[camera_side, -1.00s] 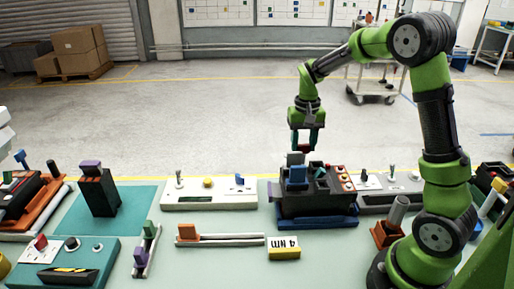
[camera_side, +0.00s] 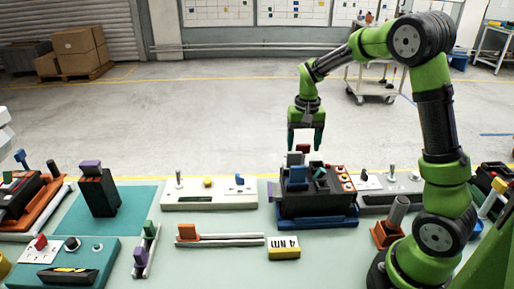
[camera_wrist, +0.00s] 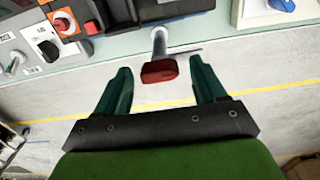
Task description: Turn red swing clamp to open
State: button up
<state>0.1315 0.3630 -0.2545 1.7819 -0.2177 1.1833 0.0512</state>
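The red swing clamp (camera_wrist: 159,71) shows in the wrist view as a red block at the end of a grey metal rod, at the edge of the bench. A small red part of it (camera_side: 303,148) shows in the side view behind the dark device with the blue lever. My gripper (camera_wrist: 160,72) is open, with one green finger on each side of the red block and visible gaps to both. In the side view my gripper (camera_side: 305,147) points down just behind the dark device. The clamp's base is mostly hidden there.
The dark device (camera_side: 318,190) carries a blue lever (camera_side: 297,175) and several buttons close in front of my gripper. A white switch panel (camera_side: 209,195) stands to its left and a grey one (camera_side: 389,188) to its right. Open floor lies behind the bench.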

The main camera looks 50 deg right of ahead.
aim_at(303, 145)
notch_tip(303, 145, up, 17)
dwell(0.6)
jog(key=shift+f, duration=0.1)
jog(key=s+a+f+n+t+y, duration=0.1)
jog(key=s+a+f+n+t, duration=0.1)
jog(key=s+a, duration=0.5)
jog(key=s+a+f+n+t+y, duration=0.1)
jog(key=s+a+f+n+t, duration=0.2)
jog(key=s+a+t, duration=0.2)
jog(key=s+a, duration=0.3)
jog(key=a, duration=0.2)
dwell(0.4)
